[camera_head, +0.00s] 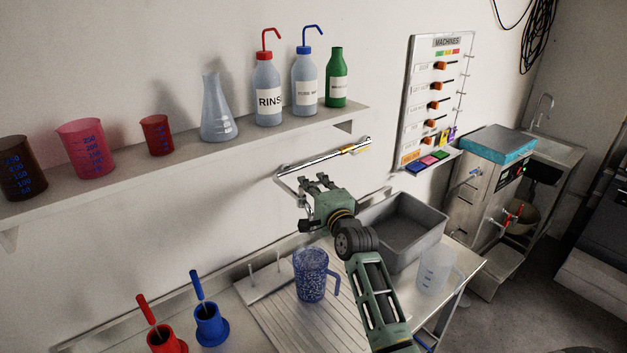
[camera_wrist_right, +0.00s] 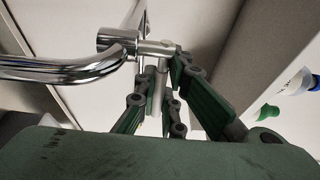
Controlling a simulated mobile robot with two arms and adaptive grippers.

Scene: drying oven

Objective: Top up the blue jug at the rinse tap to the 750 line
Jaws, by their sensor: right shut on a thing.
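The blue jug (camera_head: 311,276), a speckled see-through blue with a handle on its right, stands upright on the ribbed drainboard (camera_head: 335,318). Its fill level and lines are too small to read. The chrome rinse tap (camera_head: 318,159) is on the wall above. Its curved pipe also shows in the right wrist view (camera_wrist_right: 65,68). My right gripper (camera_head: 318,182) is up at the tap, above the jug and apart from it. In the wrist view its fingers (camera_wrist_right: 158,80) are shut around a small metal tap lever (camera_wrist_right: 158,50). I see no water stream. My left gripper is out of view.
A grey sink basin (camera_head: 405,232) is right of the jug, with a clear jug (camera_head: 436,270) in front. Red (camera_head: 166,340) and blue (camera_head: 210,325) holders stand at front left. A shelf (camera_head: 180,147) with bottles and beakers runs above.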

